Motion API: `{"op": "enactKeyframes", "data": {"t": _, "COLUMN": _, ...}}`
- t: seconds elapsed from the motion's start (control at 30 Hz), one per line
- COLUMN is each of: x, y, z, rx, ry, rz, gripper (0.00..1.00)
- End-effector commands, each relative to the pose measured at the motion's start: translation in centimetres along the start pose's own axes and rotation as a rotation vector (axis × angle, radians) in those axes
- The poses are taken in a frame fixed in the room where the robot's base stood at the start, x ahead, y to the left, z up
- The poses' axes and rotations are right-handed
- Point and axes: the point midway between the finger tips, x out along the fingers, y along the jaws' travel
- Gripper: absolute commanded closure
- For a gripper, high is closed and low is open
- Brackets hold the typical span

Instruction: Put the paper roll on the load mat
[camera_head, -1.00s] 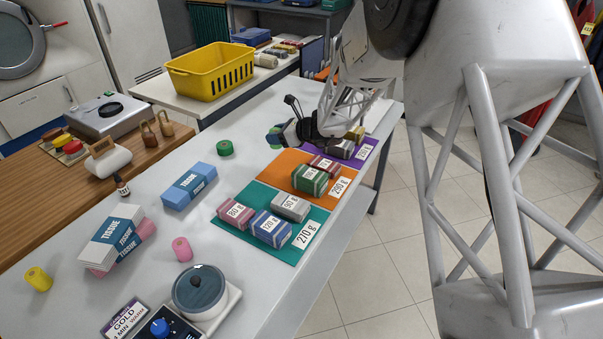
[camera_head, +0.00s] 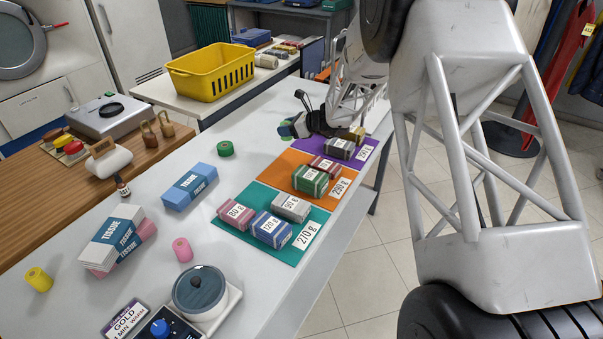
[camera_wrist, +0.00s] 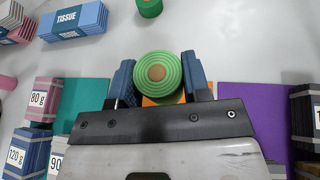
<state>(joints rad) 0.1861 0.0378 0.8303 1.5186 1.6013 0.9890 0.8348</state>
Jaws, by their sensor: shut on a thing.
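A green roll with a brown core (camera_wrist: 158,73) is between my gripper's fingers (camera_wrist: 160,82) in the wrist view; I take it as the paper roll. In the head view my gripper (camera_head: 293,129) is at the far part of the table, by the left edge of the purple mat (camera_head: 312,149), with the roll mostly hidden. Three mats lie in a row: teal (camera_head: 254,202), orange (camera_head: 277,176) and purple, with gram labels. Which one is the load mat I cannot tell. The roll's height above the table is unclear.
Labelled bundles stand on each mat, such as a blue one (camera_head: 270,230). Another green roll (camera_head: 225,149), a pink roll (camera_head: 182,249), a yellow roll (camera_head: 39,279) and tissue packs (camera_head: 189,187) stand on the table.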

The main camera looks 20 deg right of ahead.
Motion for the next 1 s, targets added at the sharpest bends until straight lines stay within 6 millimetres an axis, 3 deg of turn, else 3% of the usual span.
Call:
{"op": "enactKeyframes", "data": {"t": 0.17, "x": 0.3, "y": 0.0, "z": -0.7, "rx": 0.002, "ry": 0.000, "rz": 0.000, "gripper": 0.80}}
{"op": "enactKeyframes", "data": {"t": 0.6, "x": 2.3, "y": 0.0, "z": -5.4, "rx": 0.001, "ry": 0.000, "rz": 0.000, "gripper": 0.80}}
{"op": "enactKeyframes", "data": {"t": 1.0, "x": 2.4, "y": 0.0, "z": -5.8, "rx": 0.000, "ry": 0.000, "rz": 0.000, "gripper": 0.80}}
